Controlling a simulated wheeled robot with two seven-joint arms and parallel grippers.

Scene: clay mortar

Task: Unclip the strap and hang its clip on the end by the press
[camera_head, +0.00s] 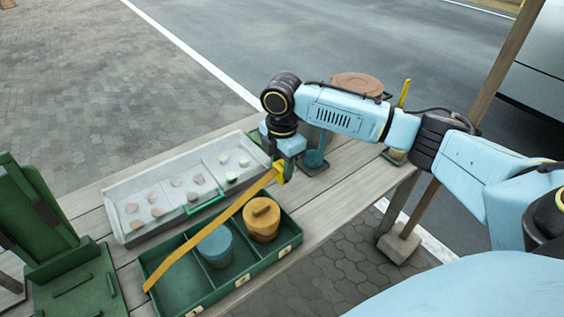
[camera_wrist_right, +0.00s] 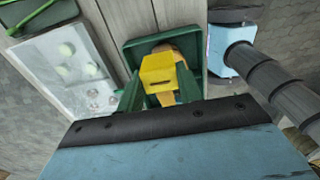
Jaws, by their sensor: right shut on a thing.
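The yellow strap (camera_head: 215,232) runs diagonally over the green compartment box (camera_head: 292,236), from the box's left end to its far right corner. My right gripper (camera_head: 284,168) is shut on the yellow clip at the strap's right end. In the right wrist view the clip (camera_wrist_right: 158,72) sits between the green fingers of this gripper (camera_wrist_right: 158,90). I cannot tell whether the clip touches the box rim. The strap's left end lies by the box's left wall, with its fastening unclear. The green press (camera_head: 58,262) stands at the left. My left gripper is out of view.
In the box are a blue lidded pot (camera_head: 215,245) and an orange-tan lidded pot (camera_head: 262,220); its left compartment is empty. A pale tray (camera_head: 122,192) with several small lumps lies behind. A stand with a brown round top (camera_head: 357,84) is behind my right arm.

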